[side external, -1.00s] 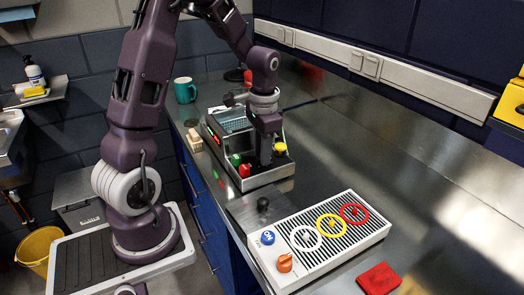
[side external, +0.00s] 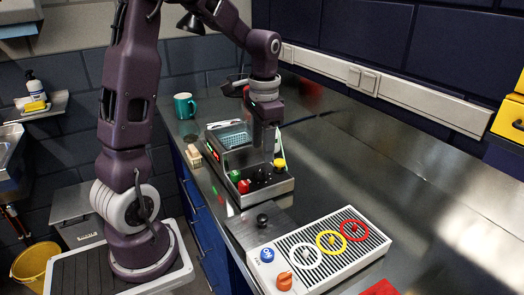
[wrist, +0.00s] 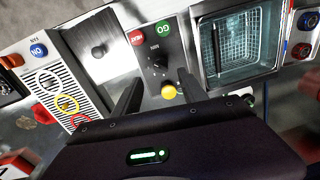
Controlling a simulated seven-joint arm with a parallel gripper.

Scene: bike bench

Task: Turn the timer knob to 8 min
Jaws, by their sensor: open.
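The timer knob (side external: 263,176) is a small black dial on the dark front panel of the metal fryer-like unit (side external: 246,194). It also shows in the wrist view (wrist: 160,64), between the green GO button (wrist: 163,29) and the yellow button (wrist: 169,91). Its pointer and scale are too small to read. My gripper (side external: 265,148) points down above this panel, and its fingertips appear apart from the knob. In the wrist view my gripper (wrist: 161,80) has two dark fingers spread apart, with nothing between them.
A red button (side external: 244,186) sits beside the knob, and a wire basket (side external: 232,138) lies behind. A metal plate with another black knob (side external: 262,220) and a hob (side external: 330,262) with coloured rings stand in front. A teal mug (side external: 185,105) is behind.

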